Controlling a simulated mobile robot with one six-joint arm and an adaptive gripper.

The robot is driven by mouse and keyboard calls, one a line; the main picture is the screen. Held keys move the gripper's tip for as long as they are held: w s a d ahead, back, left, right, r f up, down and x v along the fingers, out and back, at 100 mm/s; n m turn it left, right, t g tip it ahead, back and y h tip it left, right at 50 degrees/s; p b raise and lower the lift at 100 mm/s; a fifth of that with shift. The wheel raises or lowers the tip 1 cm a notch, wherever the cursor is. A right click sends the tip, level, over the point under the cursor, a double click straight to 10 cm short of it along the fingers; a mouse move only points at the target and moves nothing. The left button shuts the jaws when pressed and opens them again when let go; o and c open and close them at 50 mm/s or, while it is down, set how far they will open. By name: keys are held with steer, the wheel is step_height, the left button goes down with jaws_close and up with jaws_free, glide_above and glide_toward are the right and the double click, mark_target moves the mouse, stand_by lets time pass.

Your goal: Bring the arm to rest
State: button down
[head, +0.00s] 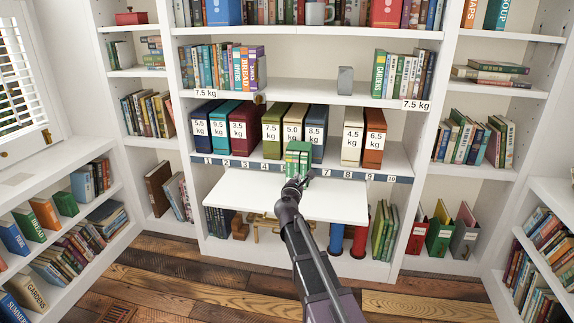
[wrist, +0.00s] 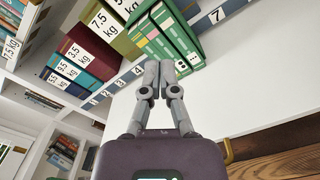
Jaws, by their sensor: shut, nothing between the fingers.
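My gripper (head: 295,187) is in the middle of the head view, just above a white pull-out board (head: 340,205). Its two fingers are together with nothing between them, as the wrist view also shows (wrist: 160,72). Green books (head: 298,158) stand at the front of the weight-labelled shelf, right beyond the fingertips. They show in the wrist view too (wrist: 165,38). I cannot tell whether the fingertips touch them. My arm reaches up from the bottom of the head view.
The shelf's numbered edge strip (head: 220,161) runs behind the board. Labelled books stand on it, including a 7.5 kg (head: 272,135) and a 6.5 kg one (head: 374,140). Side bookcases flank left and right. The plank floor (head: 200,275) in front is clear.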

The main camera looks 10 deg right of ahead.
steer(key=s+d+f+m+g+h, duration=0.1)
steer(key=s+d+f+m+g, duration=0.45)
steer(key=s+m, duration=0.35)
steer(key=s+d+f+m+g+h, duration=0.1)
steer(key=s+d+f+m+g, duration=0.4)
steer(key=s+m, duration=0.3)
steer(key=s+a+f+m+g+y, duration=0.3)
steer(key=s+a+f+m+y, duration=0.1)
steer(key=s, duration=0.5)
steer(key=s+a+f+m+g+y, duration=0.3)
steer(key=s+a+m+g+y, duration=0.1)
steer(key=s, duration=0.6)
step_height(320, 180, up, 28)
steer(key=p, duration=2.9)
steer(key=shift+w+r, duration=0.15)
steer(key=shift+w, duration=0.1)
